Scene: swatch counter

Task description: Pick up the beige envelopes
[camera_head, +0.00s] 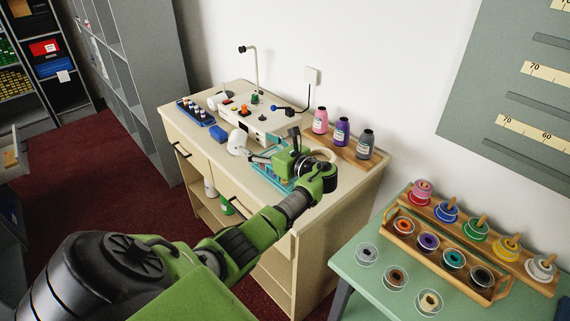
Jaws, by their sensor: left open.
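My left arm reaches from the lower left over the beige counter. My left gripper (262,160) is open above the counter top, close to a teal tray (275,178) and a white cup-like object (237,142). I see nothing between its fingers, though the wrist hides part of the area. I cannot make out clear beige envelopes. A small beige item (11,158) shows in the open drawer at the far left, too small to identify. My right gripper is out of view.
A white device (245,120) with coloured knobs, a vial rack (195,112) and a wooden stand with three bottles (342,143) occupy the counter. A green table (365,285) at right holds ribbon spools. Grey shelves (130,70) stand at left, with open red carpet between.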

